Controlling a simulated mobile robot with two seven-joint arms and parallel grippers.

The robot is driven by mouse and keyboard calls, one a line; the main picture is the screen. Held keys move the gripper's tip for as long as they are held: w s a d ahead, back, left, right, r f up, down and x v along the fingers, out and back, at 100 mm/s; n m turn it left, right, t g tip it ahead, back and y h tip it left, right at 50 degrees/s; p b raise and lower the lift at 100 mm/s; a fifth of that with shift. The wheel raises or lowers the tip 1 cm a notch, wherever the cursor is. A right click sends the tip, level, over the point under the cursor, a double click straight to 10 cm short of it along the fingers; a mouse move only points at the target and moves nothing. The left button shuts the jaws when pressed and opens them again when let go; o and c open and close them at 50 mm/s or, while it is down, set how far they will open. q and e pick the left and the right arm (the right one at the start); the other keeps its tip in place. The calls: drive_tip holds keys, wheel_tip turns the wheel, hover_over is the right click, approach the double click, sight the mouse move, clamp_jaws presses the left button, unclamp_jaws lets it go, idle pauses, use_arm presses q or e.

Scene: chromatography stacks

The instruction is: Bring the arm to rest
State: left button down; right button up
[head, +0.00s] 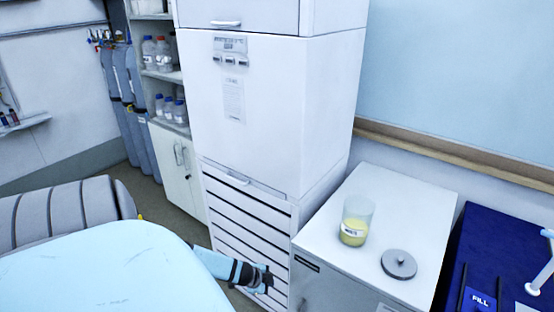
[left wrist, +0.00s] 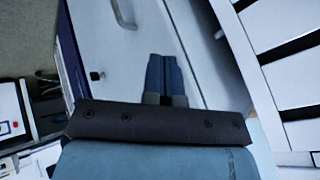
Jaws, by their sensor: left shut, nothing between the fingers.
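My left gripper (head: 267,281) shows at the bottom centre of the head view, in front of the slatted lower part of the tall white unit. In the left wrist view its two blue fingers (left wrist: 165,75) are together, with nothing between them. The gripper is below and left of the white cabinet top and appears apart from the things on it. My right gripper is not in view.
A labelled beaker of yellow liquid (head: 355,222) and a grey round lid (head: 399,264) stand on the white cabinet (head: 330,228). The tall white unit (head: 275,110) rises behind my gripper. A blue mat (head: 481,240) lies at the right. Gas cylinders (head: 138,110) stand at the back left.

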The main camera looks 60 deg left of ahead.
use_arm(q)
drive_tip(key=s+d+r+n+h, duration=0.1)
drive_tip(key=s+d+h, duration=0.15)
drive_tip(key=d, duration=0.95)
drive_tip(key=s+d+r+h, duration=0.1)
drive_tip(key=s+d+r, duration=0.15)
drive_tip(key=d, duration=0.95)
drive_tip(key=s+d+r+n+t, duration=0.3)
drive_tip(key=d+r+n, duration=0.1)
drive_tip(key=d+r, duration=0.8)
drive_tip(key=shift+d+r+t+p, duration=0.25)
drive_tip(key=shift+d+p, duration=0.2)
drive_tip(key=shift+d, duration=0.75)
